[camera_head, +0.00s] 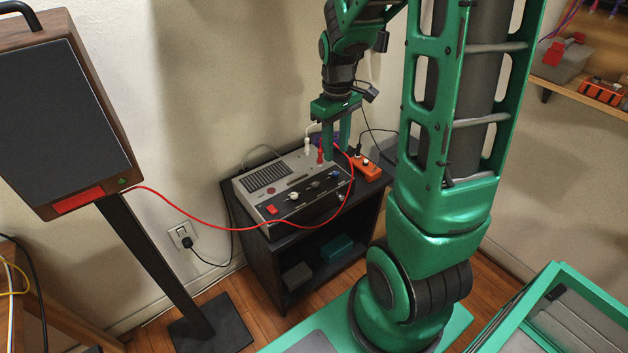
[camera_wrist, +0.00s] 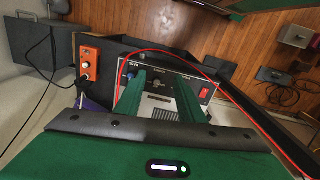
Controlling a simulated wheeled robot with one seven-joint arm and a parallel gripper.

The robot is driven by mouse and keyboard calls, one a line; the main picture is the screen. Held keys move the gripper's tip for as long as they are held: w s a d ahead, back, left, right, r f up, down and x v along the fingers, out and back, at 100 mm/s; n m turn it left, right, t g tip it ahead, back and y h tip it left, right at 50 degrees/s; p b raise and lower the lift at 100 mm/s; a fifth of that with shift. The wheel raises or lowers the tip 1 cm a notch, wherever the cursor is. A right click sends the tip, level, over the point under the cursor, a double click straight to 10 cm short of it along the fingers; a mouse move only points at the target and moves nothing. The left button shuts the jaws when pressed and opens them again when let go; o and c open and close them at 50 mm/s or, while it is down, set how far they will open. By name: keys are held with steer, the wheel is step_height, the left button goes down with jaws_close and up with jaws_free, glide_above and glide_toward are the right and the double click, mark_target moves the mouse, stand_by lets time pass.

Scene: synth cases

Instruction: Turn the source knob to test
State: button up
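A grey bench device (camera_head: 285,172) with a sloping black control panel (camera_head: 303,197) stands on a dark cabinet. The panel has a red switch (camera_head: 271,210) at its left and a row of small knobs, including a middle one (camera_head: 315,184). The labels are too small to read, so I cannot tell which knob is the source knob. My gripper (camera_head: 336,154) points down over the right rear of the device, its fingers apart and empty. In the wrist view, my gripper (camera_wrist: 160,86) has a knob (camera_wrist: 157,84) between its fingers in the picture; no contact shows. The red switch (camera_wrist: 204,93) is right of them.
A red cable (camera_head: 215,226) loops across the front of the device. Red (camera_head: 320,156) and white (camera_head: 307,146) plugs stand on its top near my fingers. An orange box (camera_head: 366,168) with a knob sits to the right.

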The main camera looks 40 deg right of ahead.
mark_target(315, 183)
steer(key=w+f+n, duration=0.3)
steer(key=w+f, duration=0.4)
steer(key=w, duration=0.1)
steer(key=f, duration=1.1)
steer(key=shift+a+f, duration=0.1)
steer(key=shift+a, duration=0.2)
jaws_close()
